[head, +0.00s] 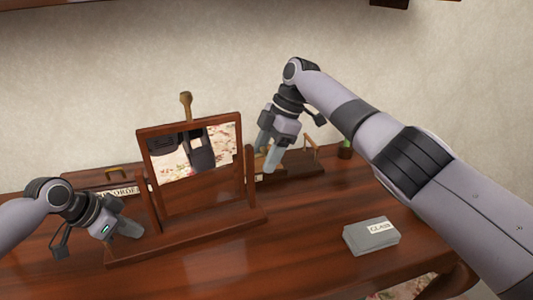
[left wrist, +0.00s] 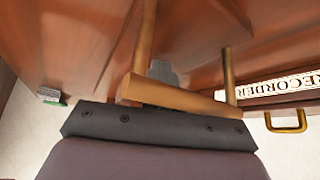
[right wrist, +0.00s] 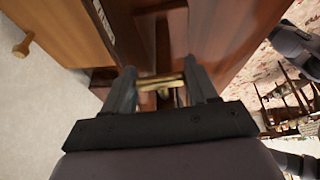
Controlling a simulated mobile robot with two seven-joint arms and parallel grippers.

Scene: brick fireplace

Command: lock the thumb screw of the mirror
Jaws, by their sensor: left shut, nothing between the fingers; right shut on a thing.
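The mirror (head: 208,155) hangs in a brown wooden frame between two posts on a wooden stand (head: 190,238) on the table. A brass thumb screw (right wrist: 160,84) shows in the right wrist view beside the dark wood. My right gripper (head: 270,158) is at the right post, and in the right wrist view its fingers (right wrist: 163,88) are closed on the screw's ends. My left gripper (head: 136,230) is shut and empty by the stand's left end. In the left wrist view its grey tips (left wrist: 162,72) show behind a light wooden bar (left wrist: 180,95).
A grey box marked GLASS (head: 372,237) lies on the table at the right. A box labelled RECORDER (head: 118,190) with a brass handle lies behind the stand at left. The table front is clear.

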